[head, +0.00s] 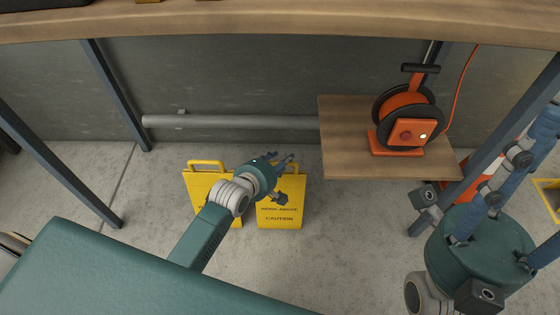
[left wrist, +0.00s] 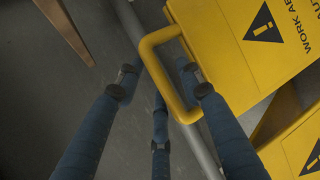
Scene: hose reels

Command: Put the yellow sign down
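Two yellow signs stand side by side on the floor under the bench: a left sign (head: 203,186) with its handle in sight, and a right sign (head: 280,215) reading "WORK ABOVE CAUTION". My left gripper (head: 289,178) is over the top of the right sign and hides its handle in the head view. In the left wrist view a yellow handle (left wrist: 163,74) lies between the spread fingers of my left gripper (left wrist: 160,85). The fingers are open and not closed on it. My right gripper (head: 530,170) is at the right edge, its fingers spread and empty, partly out of frame.
A wooden bench top (head: 300,22) on dark metal legs spans the top. An orange hose reel (head: 404,118) sits on a lower wooden shelf (head: 345,160). A grey pipe (head: 230,121) runs along the wall. An orange-and-white object (head: 490,190) stands behind my right gripper.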

